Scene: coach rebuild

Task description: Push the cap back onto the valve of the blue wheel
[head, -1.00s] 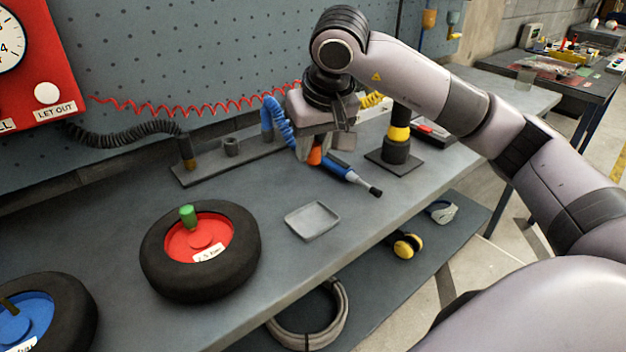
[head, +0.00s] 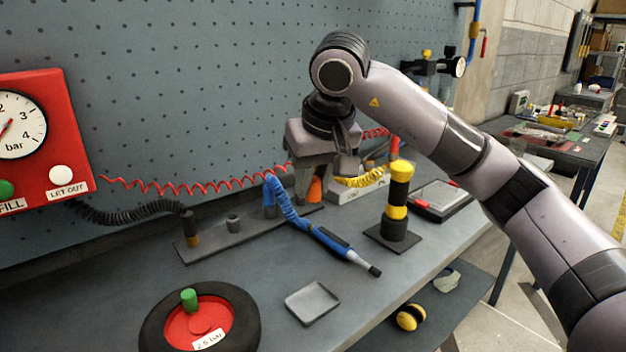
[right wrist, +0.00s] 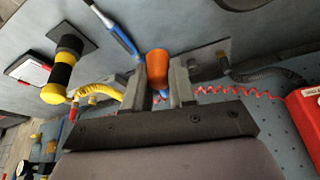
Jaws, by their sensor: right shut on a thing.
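The blue wheel and its valve are not in these views now. My right gripper (head: 312,188) is shut on an orange piece (head: 314,191), which also shows between the fingers (right wrist: 160,78) in the right wrist view as an orange cylinder (right wrist: 158,62). I cannot tell whether this piece is the cap. The gripper is near the right end of the grey rack (head: 215,238), by the blue coiled hose (head: 285,200); I cannot tell whether the piece touches the rack. My left gripper is not in view.
A red wheel (head: 183,325) with a green knob (head: 189,299) lies at the front left. A red gauge panel (head: 45,125) hangs at left.

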